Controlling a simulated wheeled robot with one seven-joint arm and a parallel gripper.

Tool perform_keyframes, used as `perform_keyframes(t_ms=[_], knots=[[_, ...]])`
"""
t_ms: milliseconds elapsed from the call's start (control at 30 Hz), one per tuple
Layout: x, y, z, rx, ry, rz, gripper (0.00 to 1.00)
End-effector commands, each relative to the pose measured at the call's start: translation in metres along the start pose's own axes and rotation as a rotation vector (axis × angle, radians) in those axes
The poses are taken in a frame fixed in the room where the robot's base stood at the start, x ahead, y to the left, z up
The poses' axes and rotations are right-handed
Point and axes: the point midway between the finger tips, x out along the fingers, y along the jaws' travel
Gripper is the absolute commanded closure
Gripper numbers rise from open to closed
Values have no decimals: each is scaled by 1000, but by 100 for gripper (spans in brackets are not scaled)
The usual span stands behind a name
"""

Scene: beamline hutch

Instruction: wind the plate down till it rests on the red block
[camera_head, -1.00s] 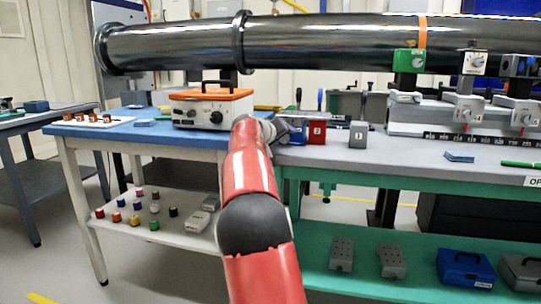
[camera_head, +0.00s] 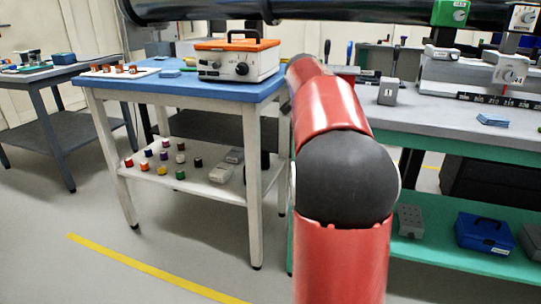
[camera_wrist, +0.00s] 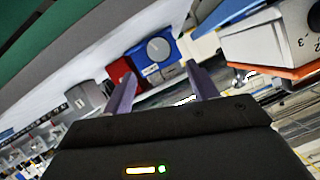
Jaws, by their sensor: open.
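In the wrist view the red block (camera_wrist: 122,73) stands on the bench, partly behind my left finger. Right beside it is a blue piece (camera_wrist: 152,62) with a round grey knob (camera_wrist: 158,48) facing me. My gripper (camera_wrist: 161,70) is open and empty, its two purple fingers pointing toward the blue piece, apparently short of it.
A grey block (camera_head: 388,93) marked 1 stands on the grey bench. An orange-topped instrument (camera_head: 237,62) sits on the blue table (camera_head: 200,87) to the left. A dark pipe (camera_head: 200,10) runs above. Open floor lies at the front left.

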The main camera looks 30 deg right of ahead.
Motion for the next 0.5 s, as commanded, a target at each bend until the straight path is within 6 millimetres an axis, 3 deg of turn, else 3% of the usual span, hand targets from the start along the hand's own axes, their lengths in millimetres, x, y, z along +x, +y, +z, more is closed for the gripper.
perform_keyframes(t_ms=[33, 500], knots=[[-12, 0, 1, 0, 2, -3, 42], [-74, -13, 71, -115, -150, -46, 42]])
